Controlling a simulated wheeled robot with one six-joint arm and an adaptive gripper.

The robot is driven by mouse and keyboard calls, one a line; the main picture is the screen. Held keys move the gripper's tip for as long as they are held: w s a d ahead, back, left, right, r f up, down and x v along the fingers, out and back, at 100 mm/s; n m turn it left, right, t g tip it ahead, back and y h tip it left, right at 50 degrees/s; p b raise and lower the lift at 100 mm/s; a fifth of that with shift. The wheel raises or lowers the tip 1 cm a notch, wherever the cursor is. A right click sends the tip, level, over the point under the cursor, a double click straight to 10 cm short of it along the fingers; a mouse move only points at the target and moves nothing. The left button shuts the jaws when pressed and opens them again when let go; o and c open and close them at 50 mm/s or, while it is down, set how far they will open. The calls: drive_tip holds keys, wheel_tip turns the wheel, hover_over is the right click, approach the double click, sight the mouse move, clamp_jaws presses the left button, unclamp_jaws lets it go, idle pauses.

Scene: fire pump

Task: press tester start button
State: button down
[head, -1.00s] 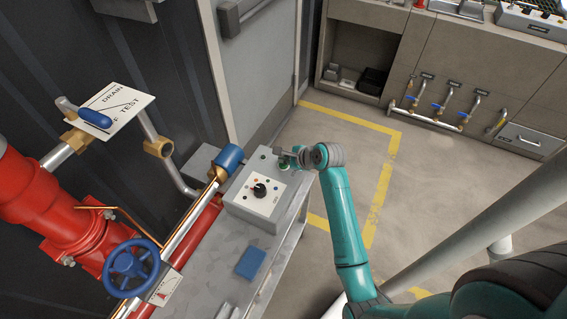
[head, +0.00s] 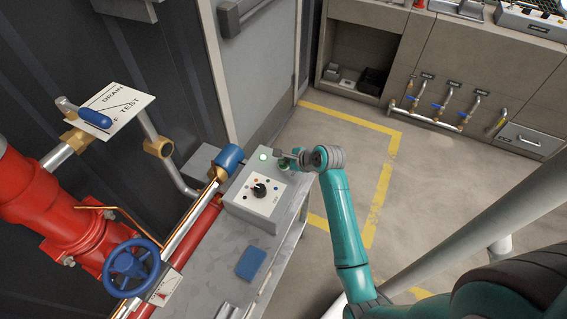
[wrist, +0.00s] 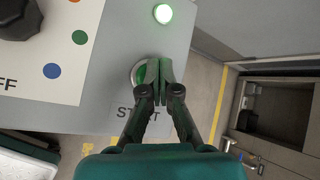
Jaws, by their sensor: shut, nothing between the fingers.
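The tester (head: 246,212) is a grey box on a metal bench, with a white panel and a black knob (head: 260,190). Its green start button (wrist: 139,74) sits in a metal ring above the word START in the wrist view. A round lamp (head: 263,157) on the box glows green; it also shows in the wrist view (wrist: 163,14). My gripper (wrist: 152,66) is shut and empty. Its fingertips are over the button and hide part of it; contact cannot be told for sure. In the head view my gripper (head: 284,160) is at the box's right end.
Red piping with a blue handwheel (head: 131,268) stands left of the bench. A blue block (head: 251,263) lies on the bench (head: 216,262). A cabinet with small valves (head: 447,100) is at the back right.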

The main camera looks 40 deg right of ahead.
idle(0.3)
drive_tip(key=shift+r, duration=0.9)
drive_tip(key=shift+r, duration=0.1)
drive_tip(key=shift+r, duration=2.4)
